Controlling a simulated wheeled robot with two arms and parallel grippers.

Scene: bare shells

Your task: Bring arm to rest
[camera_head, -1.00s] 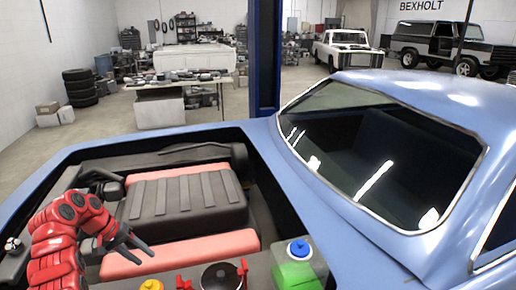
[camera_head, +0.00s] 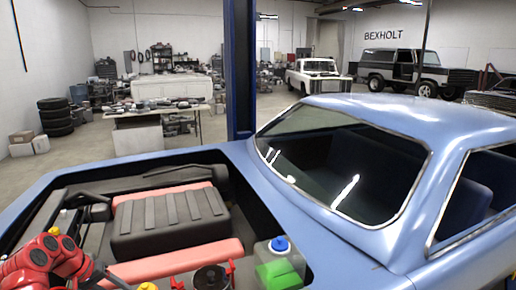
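My red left arm comes in at the lower left corner of the head view, over the open engine bay of a blue car (camera_head: 375,228). My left gripper (camera_head: 108,278) is at its end, low over the bay near a red block. It is small and partly cut off by the bottom edge, so its opening is unclear. I see nothing held in it. My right arm and gripper are out of view.
The bay holds a black ribbed engine cover (camera_head: 168,222), red blocks (camera_head: 175,262) beside it, a clear tank with blue cap and green liquid (camera_head: 280,265), and a black round cap (camera_head: 210,278). A blue post (camera_head: 240,70) stands behind the bay.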

